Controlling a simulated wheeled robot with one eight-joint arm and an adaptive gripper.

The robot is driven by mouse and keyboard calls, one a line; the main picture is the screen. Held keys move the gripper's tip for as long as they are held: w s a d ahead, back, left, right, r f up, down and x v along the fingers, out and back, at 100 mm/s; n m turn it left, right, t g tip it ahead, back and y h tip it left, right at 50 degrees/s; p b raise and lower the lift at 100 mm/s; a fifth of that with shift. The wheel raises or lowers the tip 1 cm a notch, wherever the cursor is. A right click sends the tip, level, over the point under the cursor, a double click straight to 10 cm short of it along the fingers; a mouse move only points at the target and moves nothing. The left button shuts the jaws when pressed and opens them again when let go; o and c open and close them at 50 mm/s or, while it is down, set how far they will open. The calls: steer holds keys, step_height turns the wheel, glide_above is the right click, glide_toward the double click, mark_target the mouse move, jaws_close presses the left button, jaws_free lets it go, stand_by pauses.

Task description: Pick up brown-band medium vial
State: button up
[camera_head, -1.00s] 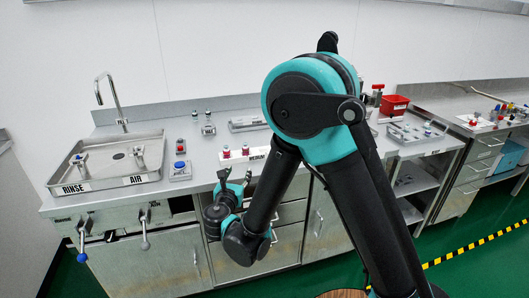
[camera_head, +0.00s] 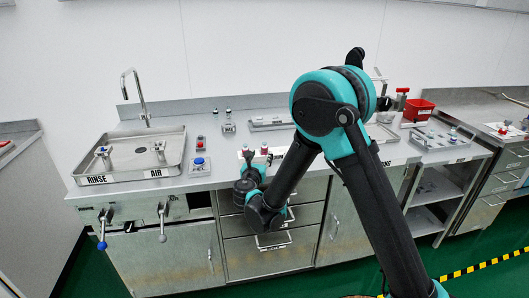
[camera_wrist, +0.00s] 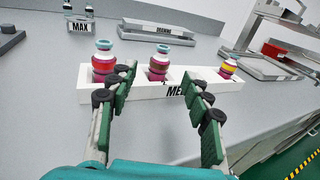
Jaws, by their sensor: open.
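A white rack (camera_wrist: 225,84) with a partly hidden label starting "ME" holds three vials with magenta lower parts. The left vial (camera_wrist: 103,62) shows reddish-brown bands, the middle vial (camera_wrist: 159,62) a similar reddish band, and the right vial (camera_wrist: 228,68) a yellow band. I cannot tell surely which of the first two is brown. My gripper (camera_wrist: 160,80) is open and empty at the rack's near side, its green-padded fingers reaching toward the middle vial. The left finger overlaps the left vial's edge in the wrist view. In the head view my gripper (camera_head: 256,170) is at the counter's front edge.
A "MAX" rack (camera_wrist: 80,24) and a "DRAMME" tray (camera_wrist: 157,31) stand behind. A red bin (camera_head: 417,110) stands at right. Grey counter is clear around the rack.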

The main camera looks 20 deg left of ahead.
mark_target(264, 150)
steer(key=w, duration=0.5)
steer(key=shift+a+f, duration=0.35)
steer(key=shift+a, duration=0.05)
steer(key=shift+c, duration=0.2)
steer(key=c, duration=0.9)
